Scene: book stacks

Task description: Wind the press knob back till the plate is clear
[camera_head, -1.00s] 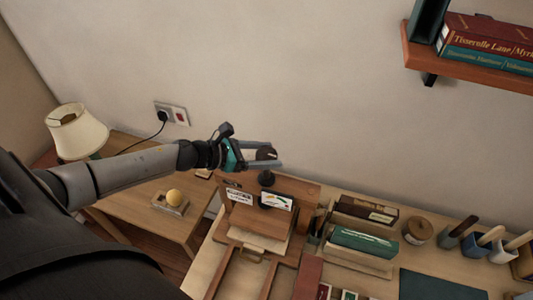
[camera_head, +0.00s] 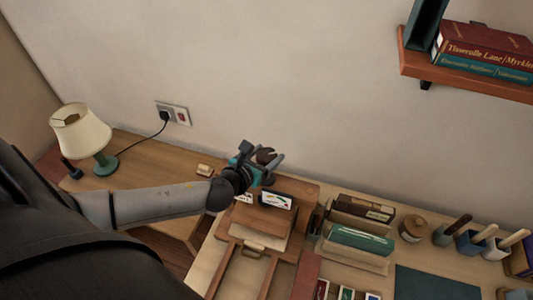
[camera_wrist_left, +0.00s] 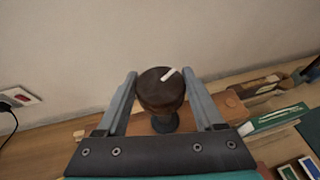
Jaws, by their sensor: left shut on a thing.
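The press knob (camera_wrist_left: 160,88) is dark and round, with a white mark on its top pointing to the upper right in the left wrist view. It stands on a dark stem above the wooden press (camera_head: 308,192). My left gripper (camera_head: 268,159) is shut on the knob, with one finger on each side of it. It also shows in the left wrist view (camera_wrist_left: 161,90). A small card with a coloured dial (camera_head: 276,201) is on the press front. A pale board (camera_head: 258,236) lies in front of it. The plate's clearance cannot be told. My right gripper is not in view.
A lamp (camera_head: 82,135) stands at the left. A wall shelf (camera_head: 470,78) with books is at the upper right.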

